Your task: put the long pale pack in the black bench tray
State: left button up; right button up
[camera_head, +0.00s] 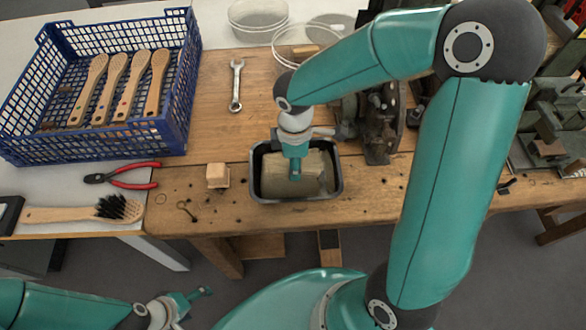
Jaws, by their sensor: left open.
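The black bench tray (256,190) sits on the wooden bench near its front edge. A pale tan, block-like thing (312,186), which looks like the long pale pack, lies inside the tray. My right gripper (295,172) points down into the tray over this pale thing and hides part of it. I cannot tell whether its fingers are open or touch the thing. My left gripper (196,307) is open and empty at the bottom left, in front of the bench and away from the tray.
A blue crate (178,110) with several wooden brush handles stands at the left. Red-handled pliers (133,184), a bristle brush (70,214), a small wooden block (217,175) and a wrench (236,86) lie around. A dark machine (378,125) stands right behind the tray.

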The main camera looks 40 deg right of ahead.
jog(key=shift+f, duration=1.55)
jog(key=shift+f+b, duration=0.15)
jog(key=shift+b, duration=0.15)
jog(key=o, duration=1.2)
jog(key=shift+r, duration=0.2)
jog(key=shift+r, duration=0.2)
notch_tip(320, 180, up, 12)
jog(key=shift+f+p, duration=0.15)
jog(key=shift+p, duration=0.6)
